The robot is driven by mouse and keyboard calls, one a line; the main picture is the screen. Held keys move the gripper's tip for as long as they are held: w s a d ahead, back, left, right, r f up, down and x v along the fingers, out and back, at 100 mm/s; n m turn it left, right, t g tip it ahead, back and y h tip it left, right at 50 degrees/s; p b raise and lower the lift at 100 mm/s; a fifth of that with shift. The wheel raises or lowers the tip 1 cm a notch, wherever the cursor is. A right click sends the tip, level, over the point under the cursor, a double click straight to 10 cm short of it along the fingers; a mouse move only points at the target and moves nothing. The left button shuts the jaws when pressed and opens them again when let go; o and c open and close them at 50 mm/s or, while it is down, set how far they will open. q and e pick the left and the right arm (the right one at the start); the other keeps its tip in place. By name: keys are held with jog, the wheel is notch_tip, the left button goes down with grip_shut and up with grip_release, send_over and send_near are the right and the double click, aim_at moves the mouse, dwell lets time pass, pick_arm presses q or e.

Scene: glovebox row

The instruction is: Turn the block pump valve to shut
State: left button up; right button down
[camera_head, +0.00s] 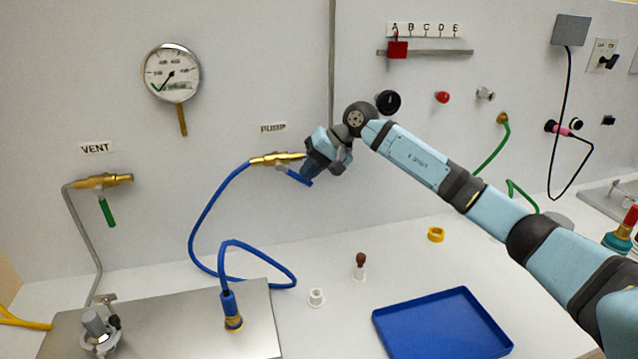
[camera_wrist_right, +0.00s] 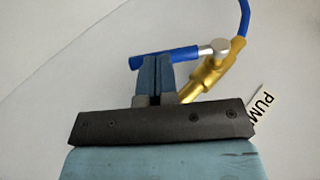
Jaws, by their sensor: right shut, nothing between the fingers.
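The pump valve (camera_head: 272,160) is a brass body on the back wall under a PUMP label (camera_head: 273,127), with a blue hose on its left end. Its blue lever (camera_head: 296,177) slants down to the right in the head view, at an angle to the body. In the right wrist view the lever (camera_wrist_right: 178,54) runs left from a silver hub (camera_wrist_right: 213,47) on the brass body (camera_wrist_right: 207,76). My right gripper (camera_wrist_right: 157,58) is shut and empty, its fingertips right at the lever; I cannot tell whether they touch it. The left gripper is out of view.
A vent valve (camera_head: 103,181) with a green lever hangs at left, below a pressure gauge (camera_head: 172,73). The blue hose (camera_head: 196,213) loops down to the bench. A blue tray (camera_head: 442,325), a yellow ring (camera_head: 436,234) and small white parts lie below my right arm.

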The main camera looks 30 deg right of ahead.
aim_at(304, 183)
notch_tip(304, 183, down, 3)
jog(key=y+b, duration=0.2)
jog(key=b, duration=0.2)
jog(key=shift+w+a+r+t, duration=0.1)
jog(key=shift+t, duration=0.2)
jog(key=shift+a+f+y+b, duration=0.2)
jog(key=shift+y+b, duration=0.3)
jog(key=shift+b, duration=0.5)
pick_arm(q)
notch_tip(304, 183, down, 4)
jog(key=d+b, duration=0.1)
jog(key=b, duration=0.1)
pick_arm(e)
jog(key=shift+a+f+t+y, duration=0.1)
jog(key=shift+a+t+y, duration=0.1)
jog(key=shift+t+y, duration=0.15)
jog(key=shift+a+b, duration=0.15)
jog(key=shift+b, duration=0.3)
jog(key=shift+w+a+f+b, duration=0.1)
jog(key=shift+a+f+b, duration=0.1)
jog(key=shift+b, duration=0.4)
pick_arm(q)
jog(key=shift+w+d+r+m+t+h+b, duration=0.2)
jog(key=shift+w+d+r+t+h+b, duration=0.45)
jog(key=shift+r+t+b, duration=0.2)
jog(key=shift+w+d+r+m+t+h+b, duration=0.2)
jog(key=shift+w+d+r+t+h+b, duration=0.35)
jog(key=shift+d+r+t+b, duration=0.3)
pick_arm(e)
jog(key=shift+x, duration=1.05)
